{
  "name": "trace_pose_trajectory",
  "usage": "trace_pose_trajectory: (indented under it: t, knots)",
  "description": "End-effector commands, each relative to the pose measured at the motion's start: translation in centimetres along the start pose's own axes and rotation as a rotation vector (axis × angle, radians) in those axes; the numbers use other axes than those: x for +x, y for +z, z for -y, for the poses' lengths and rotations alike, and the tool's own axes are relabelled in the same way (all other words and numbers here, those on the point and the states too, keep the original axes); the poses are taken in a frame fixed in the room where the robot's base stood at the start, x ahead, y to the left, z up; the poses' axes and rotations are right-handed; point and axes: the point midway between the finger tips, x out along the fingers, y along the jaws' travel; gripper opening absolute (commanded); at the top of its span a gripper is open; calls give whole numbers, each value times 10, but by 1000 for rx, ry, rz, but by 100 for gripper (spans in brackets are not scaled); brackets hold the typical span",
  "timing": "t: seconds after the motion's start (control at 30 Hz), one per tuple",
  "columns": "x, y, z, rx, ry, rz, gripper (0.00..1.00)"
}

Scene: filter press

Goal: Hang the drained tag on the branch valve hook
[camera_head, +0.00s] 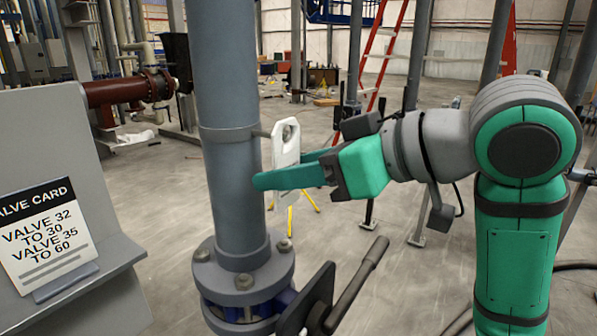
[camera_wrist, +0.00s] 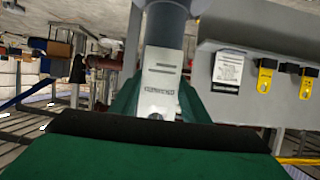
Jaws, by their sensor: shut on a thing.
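The white drained tag (camera_head: 286,146) is upright in my gripper (camera_head: 280,172), with its holed upper end above the green fingers. My gripper is shut on its lower part. The branch valve hook (camera_head: 262,133) is a short grey peg on a band around the vertical grey pipe (camera_head: 228,90). Its visible end meets the tag's left edge near the hole in the head view; I cannot tell if it passes through. In the wrist view the tag (camera_wrist: 160,85) stands between the fingers (camera_wrist: 158,108), in front of the pipe, its lettering upside down. The hook is not clear there.
A valve handle (camera_head: 358,284) juts up below my gripper, beside the bolted flange (camera_head: 243,275). A grey panel (camera_head: 45,130) with a valve card (camera_head: 48,237) stands at left. The wrist view shows yellow tags (camera_wrist: 265,76) on that panel.

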Motion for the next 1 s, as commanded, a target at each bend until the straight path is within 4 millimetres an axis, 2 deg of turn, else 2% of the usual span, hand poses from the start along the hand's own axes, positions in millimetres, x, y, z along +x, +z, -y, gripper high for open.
trace_pose_trajectory:
  t: [0.5,1.0]
  knots:
    - [24,-1,0,0,0,-1,21]
    - [27,1,0,0,0,0,21]
